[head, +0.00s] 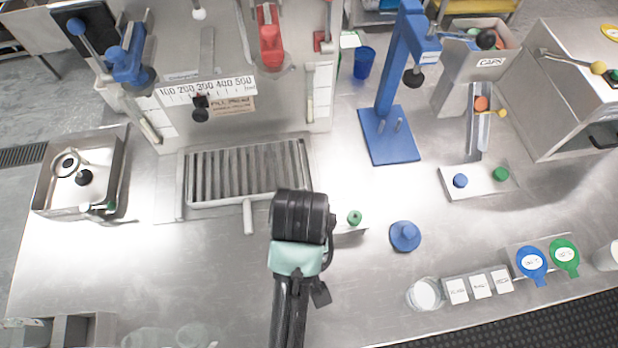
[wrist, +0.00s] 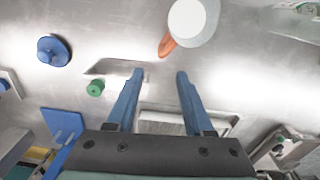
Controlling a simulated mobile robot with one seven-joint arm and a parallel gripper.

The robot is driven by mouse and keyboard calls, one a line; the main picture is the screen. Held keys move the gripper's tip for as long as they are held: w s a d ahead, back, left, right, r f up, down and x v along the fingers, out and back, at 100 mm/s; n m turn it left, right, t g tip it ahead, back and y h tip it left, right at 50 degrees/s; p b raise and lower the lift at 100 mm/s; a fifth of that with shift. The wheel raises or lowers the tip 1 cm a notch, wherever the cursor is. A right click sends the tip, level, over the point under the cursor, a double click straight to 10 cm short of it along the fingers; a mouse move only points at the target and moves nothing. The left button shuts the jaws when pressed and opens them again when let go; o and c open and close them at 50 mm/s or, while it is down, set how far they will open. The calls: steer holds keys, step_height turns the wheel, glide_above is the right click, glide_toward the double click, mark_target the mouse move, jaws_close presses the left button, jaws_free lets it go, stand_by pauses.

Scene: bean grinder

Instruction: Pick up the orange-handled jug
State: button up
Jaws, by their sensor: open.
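The orange-handled jug (wrist: 193,20) stands at the top of the wrist view, showing a pale round top with its orange handle (wrist: 167,46) at the lower left. My gripper (wrist: 160,73) is open, with two blue fingers and nothing between them. The handle lies just beyond the fingertips, about in line with the gap, and is apart from them. In the head view I cannot see the jug; my black arm end covers the area near it. The fingers are also hidden there.
A green knob (head: 354,217) on a plate and a blue knob (head: 405,236) stand right of my arm. A slatted drain tray (head: 248,170) lies behind it. A glass jar (head: 425,294) stands at the front right. The counter left of my arm is mostly clear.

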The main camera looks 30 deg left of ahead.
steer(key=f, duration=0.6)
steer(key=shift+s+f, duration=0.25)
steer(key=shift+f, duration=3.1)
steer(key=shift+c, duration=0.3)
jaws_close()
steer(key=shift+r, duration=0.1)
